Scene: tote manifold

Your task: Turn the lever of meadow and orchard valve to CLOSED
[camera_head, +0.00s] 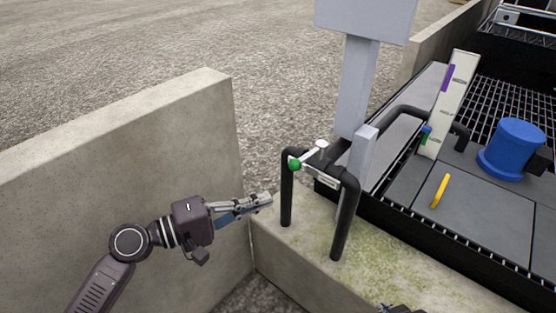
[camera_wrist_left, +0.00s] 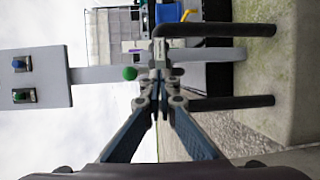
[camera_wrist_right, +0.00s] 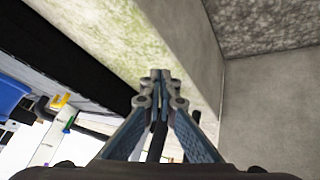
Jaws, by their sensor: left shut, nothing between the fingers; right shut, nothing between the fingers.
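A pipe valve with a light metal body (camera_head: 322,178) sits on a black pipe loop (camera_head: 344,215) that stands on the concrete ledge. A lever with a green ball (camera_head: 294,164) is at the valve's left end; a small white knob (camera_head: 321,145) is just beyond it. No valve name or CLOSED mark is readable. My left gripper (camera_head: 266,200) is shut and empty, left of the pipe loop and below the green ball, apart from it. In the left wrist view the green ball (camera_wrist_left: 129,73) is left of the fingertips (camera_wrist_left: 160,68). My right gripper (camera_wrist_right: 160,77) is shut and empty above the ledge.
A grey post (camera_head: 357,85) with a panel stands behind the valve. A concrete wall (camera_head: 120,160) is on the left. On the right, a black grated platform holds a blue motor-like unit (camera_head: 512,146), a yellow handle (camera_head: 440,191) and a white upright plate (camera_head: 450,100).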

